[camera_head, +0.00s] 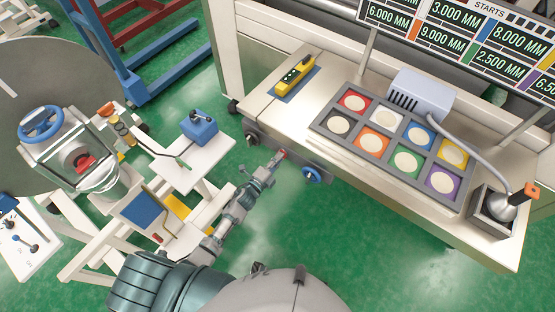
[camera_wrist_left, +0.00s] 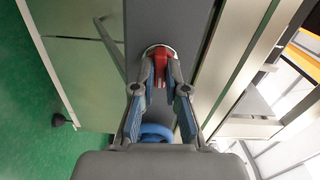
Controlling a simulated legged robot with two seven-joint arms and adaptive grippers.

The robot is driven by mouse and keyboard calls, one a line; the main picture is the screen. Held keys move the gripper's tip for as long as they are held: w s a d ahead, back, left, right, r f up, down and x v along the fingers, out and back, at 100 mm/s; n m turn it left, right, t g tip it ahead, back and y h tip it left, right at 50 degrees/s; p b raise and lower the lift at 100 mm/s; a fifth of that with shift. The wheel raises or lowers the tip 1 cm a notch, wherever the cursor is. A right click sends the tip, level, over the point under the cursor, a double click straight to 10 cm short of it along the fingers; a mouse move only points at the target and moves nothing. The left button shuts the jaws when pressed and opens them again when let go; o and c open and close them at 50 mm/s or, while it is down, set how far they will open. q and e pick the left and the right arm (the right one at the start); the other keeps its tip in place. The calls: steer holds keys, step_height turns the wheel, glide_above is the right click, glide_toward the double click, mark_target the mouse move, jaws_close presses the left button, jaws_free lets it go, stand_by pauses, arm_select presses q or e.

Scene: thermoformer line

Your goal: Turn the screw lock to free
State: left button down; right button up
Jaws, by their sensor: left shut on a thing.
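A red screw lock (camera_head: 283,154) sits on the grey front rail of the workbench. In the left wrist view the red lock (camera_wrist_left: 160,58) shows as a small grip standing out of a round pale collar. My left gripper (camera_head: 276,158) reaches it from the lower left in the head view. In the left wrist view its fingertips (camera_wrist_left: 163,77) are closed on the two sides of the red grip. The fingers hide part of the lock, and its turn angle is hard to read. My right gripper is not in view.
A blue knob (camera_head: 312,175) sits on the same rail, right of the lock. The bench top carries a yellow device (camera_head: 295,75), a tray (camera_head: 345,138) of coloured squares and a joystick (camera_head: 510,205). A white stand with a blue box (camera_head: 199,127) is at left.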

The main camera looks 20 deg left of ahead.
arm_select(q)
steer(key=shift+d+m, duration=0.25)
steer(key=shift+m, duration=0.35)
steer(key=c, duration=1.2)
jaws_free()
steer(key=shift+d+f, duration=0.1)
steer(key=shift+d, duration=0.05)
steer(key=v, duration=1.1)
steer(key=shift+s, duration=0.4)
steer(key=shift+a, duration=0.2)
